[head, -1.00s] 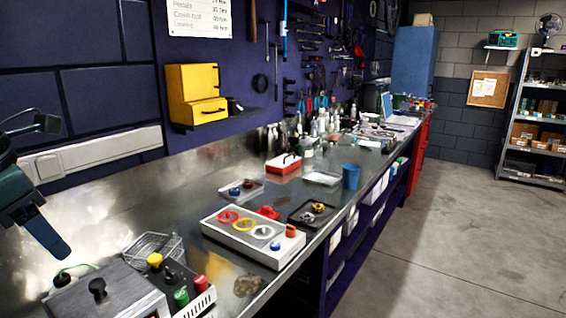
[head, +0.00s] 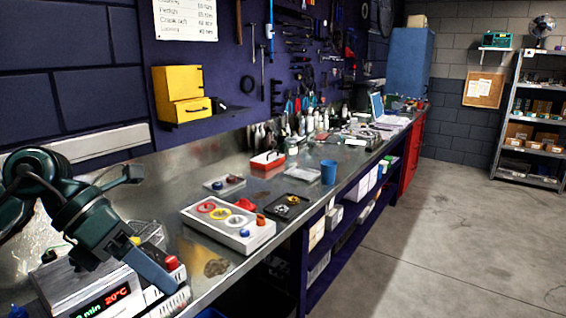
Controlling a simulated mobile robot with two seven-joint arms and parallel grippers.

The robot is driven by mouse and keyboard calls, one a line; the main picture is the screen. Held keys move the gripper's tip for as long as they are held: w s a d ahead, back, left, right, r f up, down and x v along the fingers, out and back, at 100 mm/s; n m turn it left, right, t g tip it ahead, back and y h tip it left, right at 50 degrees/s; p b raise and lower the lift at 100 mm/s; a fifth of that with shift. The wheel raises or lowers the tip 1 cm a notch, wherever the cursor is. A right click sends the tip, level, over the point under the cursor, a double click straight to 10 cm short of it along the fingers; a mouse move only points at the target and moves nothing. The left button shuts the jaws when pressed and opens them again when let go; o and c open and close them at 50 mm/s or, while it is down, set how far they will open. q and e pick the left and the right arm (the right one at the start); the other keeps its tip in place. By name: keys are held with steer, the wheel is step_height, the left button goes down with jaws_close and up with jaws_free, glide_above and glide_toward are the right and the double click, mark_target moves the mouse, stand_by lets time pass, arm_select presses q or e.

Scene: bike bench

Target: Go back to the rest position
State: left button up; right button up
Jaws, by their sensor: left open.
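My left gripper (head: 150,225) is in the lower left of the head view, above the near end of the steel bench (head: 330,165). It is open, and I see nothing between its fingers. It hangs in front of a grey box with a red lit display (head: 104,300) and partly hides the things around it. My right gripper is not in view.
On the bench stand a white tray with coloured rings (head: 212,226), a dark tray (head: 285,208), a red-and-white box (head: 267,160) and a blue cup (head: 328,172). A yellow cabinet (head: 182,95) hangs on the wall. The floor (head: 450,240) to the right is clear.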

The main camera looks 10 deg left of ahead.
arm_select(q)
steer(key=w+d+f+n+t+h, duration=0.2)
steer(key=d+n+t+h, duration=0.2)
steer(key=d+n+h, duration=0.25)
steer(key=w+d+f+n+t+h, duration=0.1)
steer(key=w+d+n+t+h, duration=0.1)
steer(key=d+n+t+h, duration=0.45)
steer(key=a+f+n+t+y+p, duration=0.1)
steer(key=a+f+n+t+y, duration=0.2)
steer(key=f+n+y, duration=0.6)
steer(key=a+f+n+t+y, duration=0.4)
steer(key=f+n, duration=0.3)
steer(key=n, duration=0.5)
steer(key=s+d+f+n+g+y, duration=0.1)
steer(key=s+f+n+g+y, duration=0.1)
steer(key=s+f, duration=0.3)
steer(key=s+f+n+g+y, duration=0.3)
steer(key=s+f+n+g, duration=0.1)
steer(key=f, duration=0.8)
steer(key=shift+s+d+n+g, duration=0.35)
steer(key=shift+s+g, duration=0.3)
steer(key=shift+s, duration=0.5)
